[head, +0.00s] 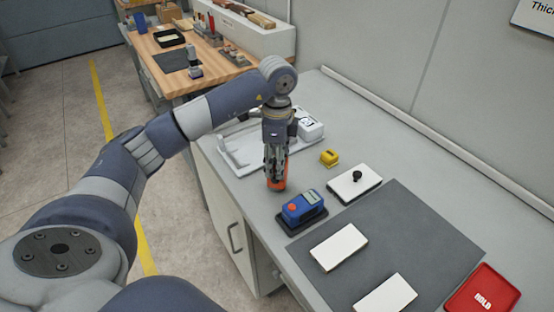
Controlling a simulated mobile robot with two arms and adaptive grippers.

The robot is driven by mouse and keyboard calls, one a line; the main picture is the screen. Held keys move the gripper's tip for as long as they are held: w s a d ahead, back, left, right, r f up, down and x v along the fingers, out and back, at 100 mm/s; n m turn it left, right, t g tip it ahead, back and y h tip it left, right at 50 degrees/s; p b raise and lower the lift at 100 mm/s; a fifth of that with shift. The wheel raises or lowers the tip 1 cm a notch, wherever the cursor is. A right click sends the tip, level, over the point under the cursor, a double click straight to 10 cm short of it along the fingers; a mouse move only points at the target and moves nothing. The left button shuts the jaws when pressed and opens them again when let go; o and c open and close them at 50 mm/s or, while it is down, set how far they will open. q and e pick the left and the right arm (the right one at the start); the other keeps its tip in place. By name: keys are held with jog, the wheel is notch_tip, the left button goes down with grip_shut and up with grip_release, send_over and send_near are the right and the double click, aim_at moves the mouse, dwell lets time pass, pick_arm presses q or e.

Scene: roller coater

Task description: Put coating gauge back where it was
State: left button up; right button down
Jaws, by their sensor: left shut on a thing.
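My left gripper (275,164) points down over the left part of the grey bench and is shut on an orange-red thing (277,184), mostly hidden by the fingers. I cannot tell whether this thing touches the bench or what it is in full. A blue handheld device (301,206) with a small display and a red-orange button looks like a coating gauge. It sits on a dark base (308,222), just right of and nearer than my left gripper, apart from it. My right gripper is not in view.
A white tray-like stand (240,160) is behind my gripper. A yellow block (329,158) and a white plate with a black knob (354,183) lie to the right. The dark mat (390,243) carries white panels (339,246). A red HOLD tray (483,292) is at lower right.

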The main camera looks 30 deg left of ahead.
pick_arm(q)
jog(key=shift+f, duration=0.4)
jog(key=shift+f, duration=0.15)
jog(key=o, duration=1.3)
notch_tip(320, 180, up, 11)
jog(key=shift+f+b, duration=0.1)
jog(key=shift+b, duration=0.4)
jog(key=shift+r, duration=0.8)
